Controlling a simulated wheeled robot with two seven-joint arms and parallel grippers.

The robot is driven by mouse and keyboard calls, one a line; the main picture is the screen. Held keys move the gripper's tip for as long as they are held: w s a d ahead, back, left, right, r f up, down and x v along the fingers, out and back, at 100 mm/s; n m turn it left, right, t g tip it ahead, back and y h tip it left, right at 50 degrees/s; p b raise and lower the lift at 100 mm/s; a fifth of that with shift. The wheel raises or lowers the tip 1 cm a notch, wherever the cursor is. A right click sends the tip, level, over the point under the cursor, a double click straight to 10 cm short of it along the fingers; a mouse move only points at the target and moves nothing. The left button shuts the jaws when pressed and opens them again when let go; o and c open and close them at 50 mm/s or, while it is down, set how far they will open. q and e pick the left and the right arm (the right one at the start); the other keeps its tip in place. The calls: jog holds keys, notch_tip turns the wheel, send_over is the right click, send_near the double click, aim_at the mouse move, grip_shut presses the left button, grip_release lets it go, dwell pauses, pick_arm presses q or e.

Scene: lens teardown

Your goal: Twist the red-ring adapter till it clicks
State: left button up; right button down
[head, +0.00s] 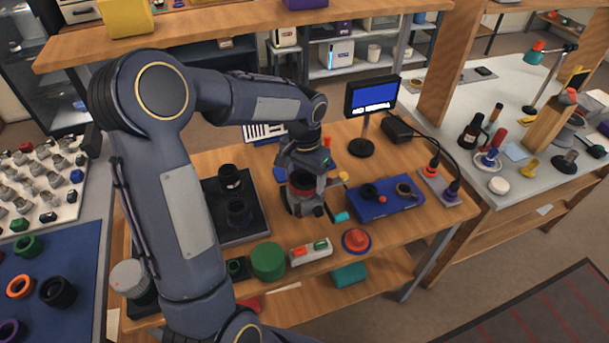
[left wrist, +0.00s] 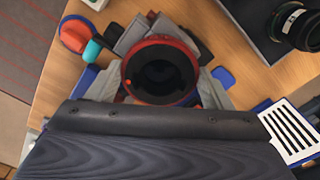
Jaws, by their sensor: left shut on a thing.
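The red-ring adapter (left wrist: 133,68) shows in the left wrist view as a black ring with a red outer rim and a dark round opening. In the head view it shows as a narrow red band (head: 302,184) beneath my left gripper (head: 303,176). My left gripper points down from above and is shut on the adapter, with grey parts close around the ring on several sides. It sits in or on a grey holder (head: 305,204) on the wooden bench; the gripper hides much of the join. My right gripper is not in view.
A black tray (head: 245,232) with lens parts lies left of the holder. A blue block (head: 375,208) with small parts lies to the right. A green cylinder (head: 267,261), a red and blue knob (head: 355,241) and a small monitor (head: 371,95) stand around it.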

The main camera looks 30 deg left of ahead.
pick_arm(q)
jog(key=shift+m+p, duration=0.3)
jog(key=shift+m, duration=1)
jog(key=shift+r+m+p, duration=0.1)
jog(key=shift+m+p, duration=0.35)
jog(key=shift+m, duration=0.85)
